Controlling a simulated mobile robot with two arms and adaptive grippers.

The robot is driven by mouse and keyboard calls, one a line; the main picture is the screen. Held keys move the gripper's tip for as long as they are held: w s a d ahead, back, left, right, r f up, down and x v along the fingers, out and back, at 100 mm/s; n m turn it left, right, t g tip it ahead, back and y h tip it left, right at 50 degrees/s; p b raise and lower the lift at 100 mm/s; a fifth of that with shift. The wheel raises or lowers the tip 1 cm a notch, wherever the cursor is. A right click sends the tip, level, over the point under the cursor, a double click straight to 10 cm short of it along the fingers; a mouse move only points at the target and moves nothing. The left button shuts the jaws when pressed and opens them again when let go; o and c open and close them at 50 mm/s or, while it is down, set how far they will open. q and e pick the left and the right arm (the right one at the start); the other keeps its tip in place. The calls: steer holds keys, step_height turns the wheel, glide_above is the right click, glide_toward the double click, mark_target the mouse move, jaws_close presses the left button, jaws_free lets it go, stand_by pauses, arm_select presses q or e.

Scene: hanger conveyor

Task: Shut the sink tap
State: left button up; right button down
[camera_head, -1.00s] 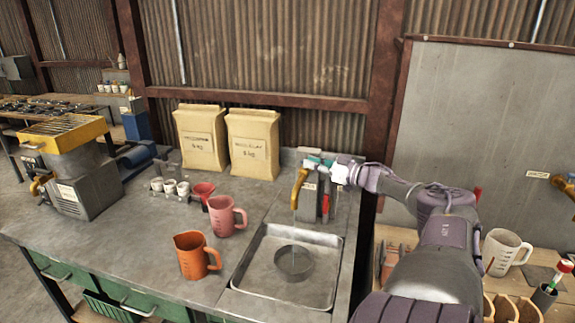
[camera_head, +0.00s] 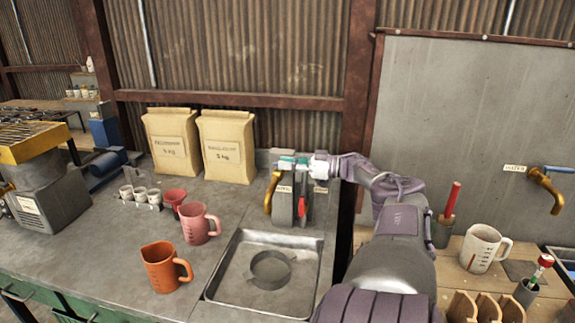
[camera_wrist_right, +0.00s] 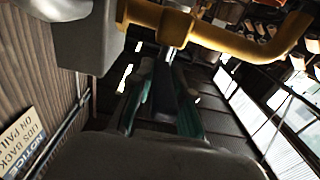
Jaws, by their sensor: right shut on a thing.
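The sink tap (camera_head: 272,190) has a curved brass spout over the back edge of the metal sink (camera_head: 232,268). In the right wrist view, its brass pipe and spout (camera_wrist_right: 240,42) cross the top. My right gripper (camera_head: 292,163) is at the top of the tap, with its teal fingers closed at the tap's handle. The fingers (camera_wrist_right: 165,75) also show in the right wrist view, just below the brass pipe. The handle is mostly hidden by the fingers, so its angle cannot be told. My left gripper is out of view.
An orange jug (camera_head: 161,268) and a pink jug (camera_head: 196,225) stand left of the sink. Two paper bags (camera_head: 228,147) stand at the back. Another brass tap (camera_head: 545,187) is on the right wall, above a white jug (camera_head: 482,248).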

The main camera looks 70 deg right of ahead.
steer(key=c, duration=1.1)
jaws_free()
steer(key=shift+f, duration=0.15)
steer(key=shift+v, duration=6)
